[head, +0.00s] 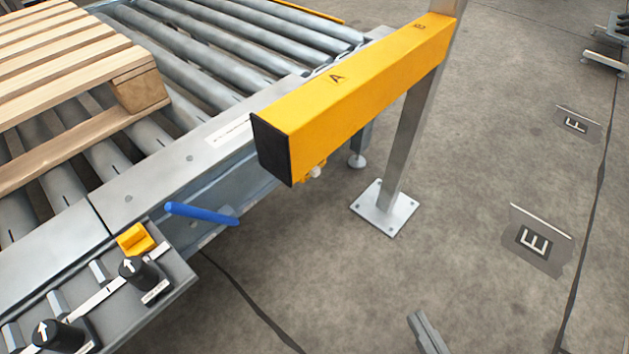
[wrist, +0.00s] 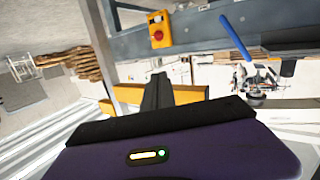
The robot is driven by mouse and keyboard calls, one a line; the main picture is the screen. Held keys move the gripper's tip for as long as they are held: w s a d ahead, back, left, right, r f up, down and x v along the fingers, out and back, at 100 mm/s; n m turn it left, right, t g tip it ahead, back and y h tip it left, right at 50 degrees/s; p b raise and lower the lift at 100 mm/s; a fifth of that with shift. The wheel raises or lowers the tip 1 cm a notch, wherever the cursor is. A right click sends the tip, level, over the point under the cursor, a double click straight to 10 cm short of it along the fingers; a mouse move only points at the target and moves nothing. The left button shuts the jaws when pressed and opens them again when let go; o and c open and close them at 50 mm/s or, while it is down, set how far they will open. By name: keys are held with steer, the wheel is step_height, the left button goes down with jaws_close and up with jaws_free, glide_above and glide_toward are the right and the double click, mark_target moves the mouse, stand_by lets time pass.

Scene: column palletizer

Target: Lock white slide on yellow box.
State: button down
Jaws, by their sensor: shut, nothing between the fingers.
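The yellow box (wrist: 159,23) is fixed to the grey conveyor side in the wrist view. It has a red round button on its face and a small pale part near its top, too small to make out as the white slide. In the head view a small piece of yellow box with a whitish knob (head: 314,172) shows below the yellow beam, which hides most of it. My gripper (wrist: 159,76) is shut and empty, its dark fingers together and apart from the box, pointing below it in the wrist picture. Its tip (head: 428,333) shows at the bottom edge of the head view.
A yellow beam (head: 350,95) on a steel post (head: 410,130) stands beside the roller conveyor. A blue rod (head: 202,213) sticks out near a panel with black knobs (head: 132,268). A wooden pallet (head: 80,75) lies on the rollers.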

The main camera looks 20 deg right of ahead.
mark_target(315, 171)
steer(key=w+f+n+t+y, duration=0.1)
steer(key=w+f+n, duration=0.3)
steer(key=w, duration=0.6)
steer(key=w+f+n+t+y, duration=0.15)
steer(key=w+n, duration=0.35)
steer(key=w, duration=0.5)
steer(key=w+f+n+y, duration=0.1)
steer(key=w+f+n, duration=0.35)
steer(key=w, duration=0.55)
steer(key=w+a+f+n+g+y, duration=0.1)
steer(key=w+a+f+n, duration=0.1)
steer(key=f+n, duration=0.4)
steer(key=shift+w+a+n+g, duration=0.35)
steer(key=shift+a+n, duration=0.2)
steer(key=shift+a, duration=0.1)
steer(key=shift+y, duration=0.25)
steer(key=w+b, duration=0.4)
steer(key=w, duration=0.7)
steer(key=shift+w+d, duration=0.25)
steer(key=shift+d, duration=0.1)
